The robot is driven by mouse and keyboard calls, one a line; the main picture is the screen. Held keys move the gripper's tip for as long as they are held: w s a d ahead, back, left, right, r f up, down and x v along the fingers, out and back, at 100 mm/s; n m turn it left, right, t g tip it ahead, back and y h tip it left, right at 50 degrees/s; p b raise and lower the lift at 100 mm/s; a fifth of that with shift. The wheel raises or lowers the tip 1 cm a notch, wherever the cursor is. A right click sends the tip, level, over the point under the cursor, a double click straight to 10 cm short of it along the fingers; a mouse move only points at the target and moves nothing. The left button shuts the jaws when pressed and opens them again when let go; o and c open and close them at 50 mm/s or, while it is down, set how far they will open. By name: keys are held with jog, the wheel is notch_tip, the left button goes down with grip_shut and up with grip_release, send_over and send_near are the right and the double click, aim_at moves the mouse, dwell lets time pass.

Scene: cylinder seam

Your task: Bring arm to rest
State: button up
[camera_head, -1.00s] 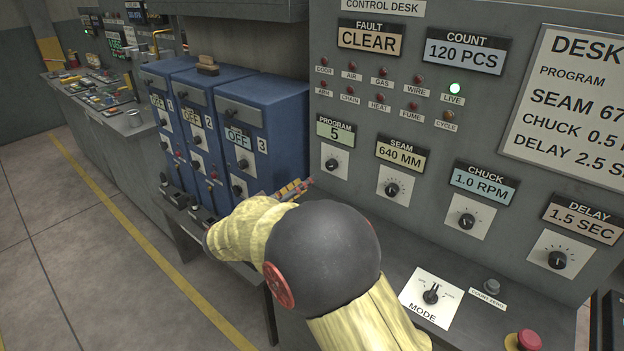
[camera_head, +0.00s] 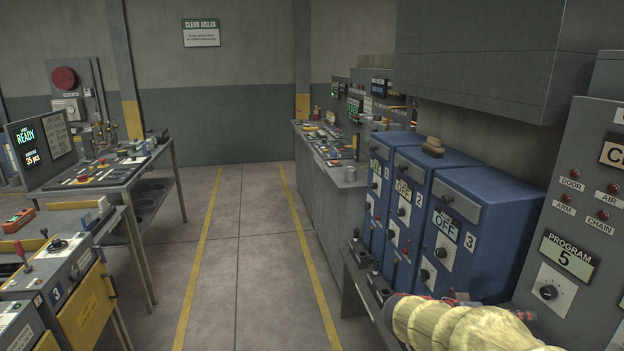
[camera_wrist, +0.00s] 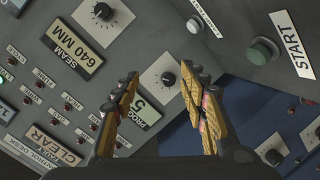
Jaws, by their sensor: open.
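My gripper (camera_wrist: 163,88) is open in the wrist view. Its two yellow-faced fingers stand apart with nothing between them. The control desk (camera_wrist: 60,14) is beyond them, with the PROGRAM 5 dial (camera_wrist: 168,78) showing between the fingers. I cannot tell the exact gap to the panel. In the head view my arm (camera_head: 455,325) shows in its pale yellow sleeve at the bottom right, in front of the blue cabinets. The gripper's fingers are mostly hidden there.
Blue cabinets (camera_head: 492,213) reading OFF stand beside the control desk (camera_head: 594,140). A green START button (camera_wrist: 262,51) is right of the fingers. A bench (camera_head: 322,180) stands farther back. An aisle (camera_head: 238,260) between yellow lines is clear. Tables (camera_head: 128,180) stand at the left.

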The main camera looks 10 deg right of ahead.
jog(key=s+a+r+n+t+y+p, duration=0.1)
jog(key=s+a+n+y+p, duration=0.2)
jog(key=s+a+y, duration=0.7)
jog(key=s+a+r+n+t+y+p, duration=0.1)
jog(key=s+a+n+t+y, duration=0.1)
jog(key=a, duration=0.8)
jog(key=s+a+r+n+t+y+p, duration=0.1)
jog(key=s+a+r+n+t+y, duration=0.1)
jog(key=a, duration=0.8)
jog(key=shift+s+r+n+y+p, duration=0.35)
jog(key=shift+s+y, duration=0.35)
jog(key=shift+s, duration=0.25)
jog(key=shift+c, duration=0.9)
